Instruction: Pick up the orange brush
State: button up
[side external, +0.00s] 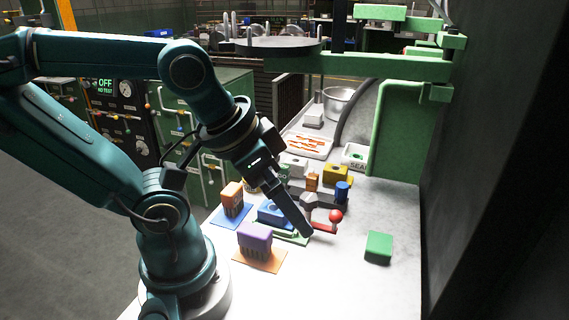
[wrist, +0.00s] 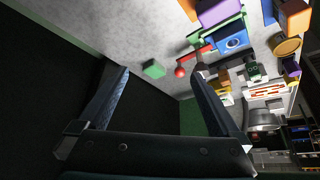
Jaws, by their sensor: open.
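The orange brush (side external: 232,194) is a block with dark bristles below, standing on a blue mat (side external: 226,217) on the left of the table in the side view. In the wrist view the orange brush (wrist: 293,18) is at the upper right corner, partly cut off by the edge. My gripper (side external: 306,232) points down over the middle of the table, to the right of the brush and apart from it. In the wrist view my gripper (wrist: 161,73) has its fingers wide apart, with nothing held between them.
A purple brush (side external: 255,238) stands on an orange mat (side external: 268,262) in front of the orange brush. A blue block (side external: 270,213) and a red-knobbed lever (side external: 335,216) are near my gripper. A green block (side external: 379,246) lies right, with clear table around it. Blocks and trays crowd the back.

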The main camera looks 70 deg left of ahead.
jog(key=shift+c, duration=0.2)
jog(key=m+g+y, duration=0.3)
jog(key=m+g, duration=0.6)
send_near(236, 189)
jog(key=x, duration=0.7)
jog(key=shift+s+f, duration=0.15)
jog(key=shift+f, duration=0.1)
jog(key=shift+x, duration=2.65)
jog(key=shift+a, duration=0.1)
jog(key=c, duration=1.5)
